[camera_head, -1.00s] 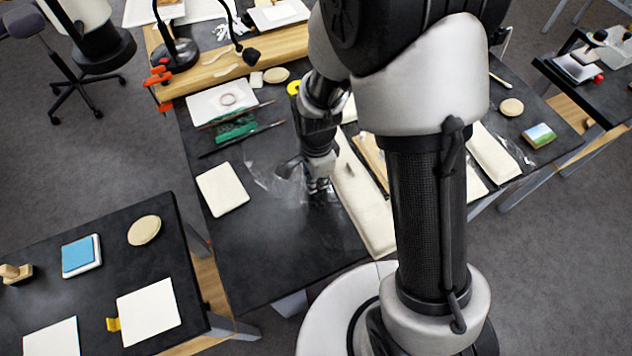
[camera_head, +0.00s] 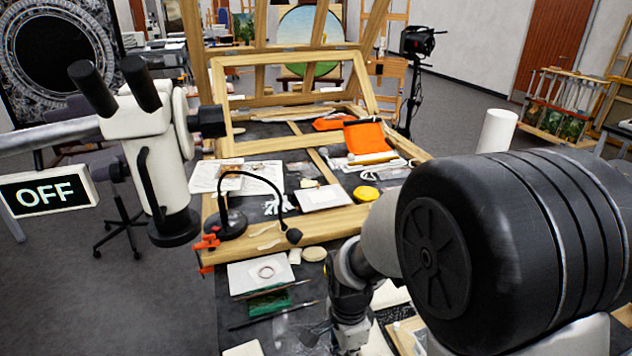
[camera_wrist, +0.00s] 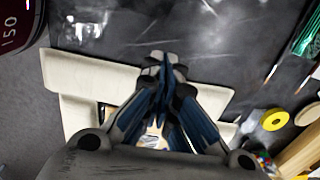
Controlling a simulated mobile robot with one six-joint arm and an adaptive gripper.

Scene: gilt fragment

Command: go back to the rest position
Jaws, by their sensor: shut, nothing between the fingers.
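My gripper (camera_wrist: 165,65) points down over the dark table (camera_wrist: 190,25) in the wrist view, with its fingertips together and nothing between them. A long cream padded strip (camera_wrist: 85,75) lies beneath and behind the fingers. In the head view my arm comes in from the right, and the wrist shows at the bottom edge above the table. The fingertips are out of that frame.
A microscope (camera_head: 155,150) and a lit OFF sign (camera_head: 45,193) stand at the left. A gooseneck lamp (camera_head: 232,222) rises at the table's left. A wooden easel frame (camera_head: 290,60) stands behind. A yellow tape roll (camera_wrist: 274,120) lies right of my gripper.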

